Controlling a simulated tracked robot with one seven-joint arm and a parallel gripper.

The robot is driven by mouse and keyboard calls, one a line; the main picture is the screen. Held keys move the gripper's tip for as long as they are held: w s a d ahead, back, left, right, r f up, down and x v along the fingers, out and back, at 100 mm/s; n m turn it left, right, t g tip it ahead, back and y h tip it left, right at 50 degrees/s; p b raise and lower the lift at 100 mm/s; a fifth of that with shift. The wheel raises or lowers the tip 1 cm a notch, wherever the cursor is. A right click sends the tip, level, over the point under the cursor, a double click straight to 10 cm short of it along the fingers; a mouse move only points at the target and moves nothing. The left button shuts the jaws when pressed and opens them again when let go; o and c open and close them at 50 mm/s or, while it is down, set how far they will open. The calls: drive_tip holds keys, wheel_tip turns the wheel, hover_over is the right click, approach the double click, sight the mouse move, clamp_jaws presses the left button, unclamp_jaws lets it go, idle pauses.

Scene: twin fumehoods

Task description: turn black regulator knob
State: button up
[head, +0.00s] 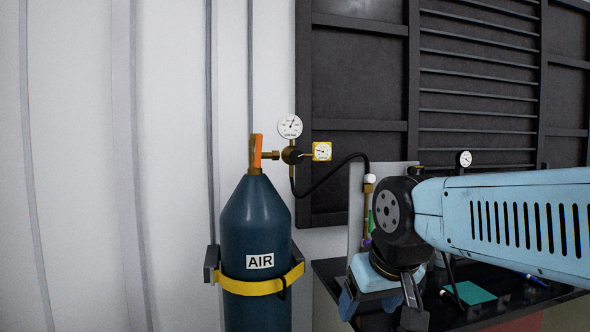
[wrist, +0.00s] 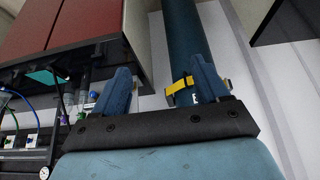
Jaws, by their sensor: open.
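The black regulator knob (head: 292,155) sits on the brass regulator beside the orange valve handle (head: 256,152) of the dark blue AIR cylinder (head: 255,225). A round white gauge (head: 290,126) stands above it and a yellow-framed gauge (head: 322,151) is to its right. My gripper (head: 372,305) is lower and to the right of the knob, apart from it, near the bench. In the wrist view its two blue fingers (wrist: 164,82) are spread and empty, with the cylinder (wrist: 187,38) showing behind. I cannot make out the knob in the wrist view.
A yellow strap (head: 262,284) holds the cylinder at the wall. A black hose (head: 330,172) runs right from the regulator. The dark bench (head: 505,285) at right bears a teal sheet (head: 470,293) and pens. The wall left of the cylinder is clear.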

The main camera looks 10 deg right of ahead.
drive_tip(key=t, duration=1.2)
approach(297, 158)
drive_tip(key=w, duration=1)
drive_tip(key=shift+w+f, duration=0.1)
drive_tip(key=shift+w, duration=0.05)
drive_tip(key=c, duration=1)
